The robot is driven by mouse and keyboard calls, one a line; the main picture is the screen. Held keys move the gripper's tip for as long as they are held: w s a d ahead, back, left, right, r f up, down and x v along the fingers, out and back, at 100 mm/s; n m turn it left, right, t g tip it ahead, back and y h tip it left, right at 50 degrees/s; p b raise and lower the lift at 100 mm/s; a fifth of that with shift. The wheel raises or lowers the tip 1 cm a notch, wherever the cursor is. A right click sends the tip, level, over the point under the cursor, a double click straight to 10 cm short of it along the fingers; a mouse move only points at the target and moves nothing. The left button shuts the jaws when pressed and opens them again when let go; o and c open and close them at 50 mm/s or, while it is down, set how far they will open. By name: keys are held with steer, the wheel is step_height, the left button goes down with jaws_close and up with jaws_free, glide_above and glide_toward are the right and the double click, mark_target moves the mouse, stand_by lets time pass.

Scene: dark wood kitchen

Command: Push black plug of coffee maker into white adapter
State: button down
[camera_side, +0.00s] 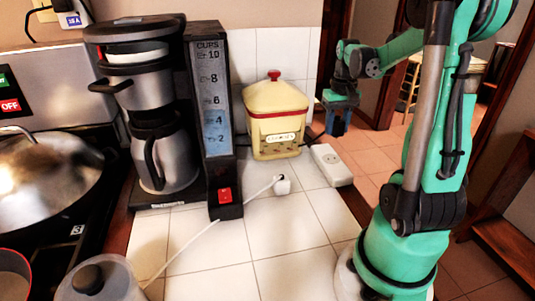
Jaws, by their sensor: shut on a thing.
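My gripper (338,122) is at the right of the counter, pointing down, above and a little behind the white adapter. It is shut on the black plug, which is too small and dark to make out clearly between the fingers. The white adapter (331,165), a long block with a socket in its top, lies on the tiles near the counter's right edge. Clear space shows between gripper and adapter. The coffee maker (150,110), black and steel with a cup-scale panel and a red switch, stands at the left. A dark cord shows behind the adapter.
A yellow canister (277,120) with a red-knobbed lid stands left of the gripper. A white plug (282,185) with a white cord lies on the tiles. The stove with a lidded pan (45,185) is at the left. The front tiles are mostly clear.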

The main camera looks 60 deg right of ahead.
mark_target(332, 159)
steer(key=shift+f, duration=0.15)
steer(key=shift+f, duration=2.75)
steer(key=shift+f, duration=0.55)
steer(key=shift+c, duration=1.8)
jaws_free()
steer(key=shift+r, duration=2.75)
steer(key=shift+a, duration=0.1)
